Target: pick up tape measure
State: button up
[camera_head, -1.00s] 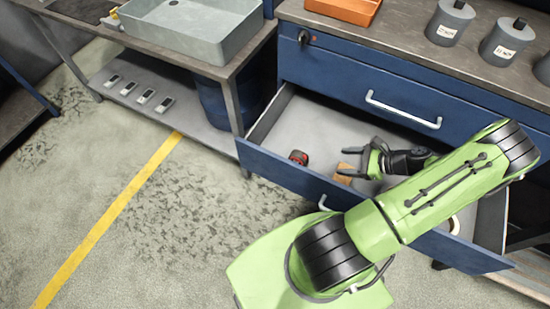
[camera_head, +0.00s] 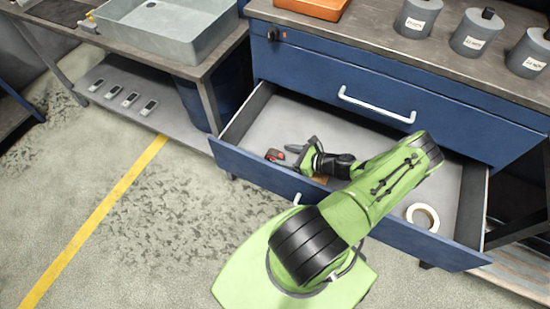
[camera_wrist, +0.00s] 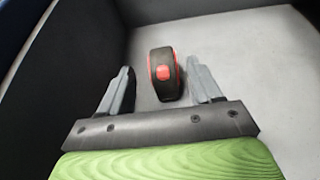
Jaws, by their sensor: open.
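The tape measure (camera_wrist: 164,74) is black with red sides and a red button. It lies in the open drawer, and in the wrist view it sits between and a little beyond the two fingers. My gripper (camera_wrist: 162,84) is open, with a finger on either side and no contact that I can see. In the head view the tape measure (camera_head: 274,155) is a small red and black shape near the drawer's left front corner, partly hidden by my gripper (camera_head: 288,152).
The open blue drawer (camera_head: 250,168) has walls close to the tape measure. A roll of tape (camera_head: 422,217) lies at the drawer's right end. A tan block (camera_head: 320,180) is mostly hidden under my arm. The drawer's grey floor is clear towards the back.

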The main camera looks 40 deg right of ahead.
aim_at(277, 153)
jog(key=b+x, duration=0.1)
jog(key=x, duration=0.4)
jog(key=shift+w, duration=0.15)
jog(key=shift+r, duration=0.2)
grip_shut()
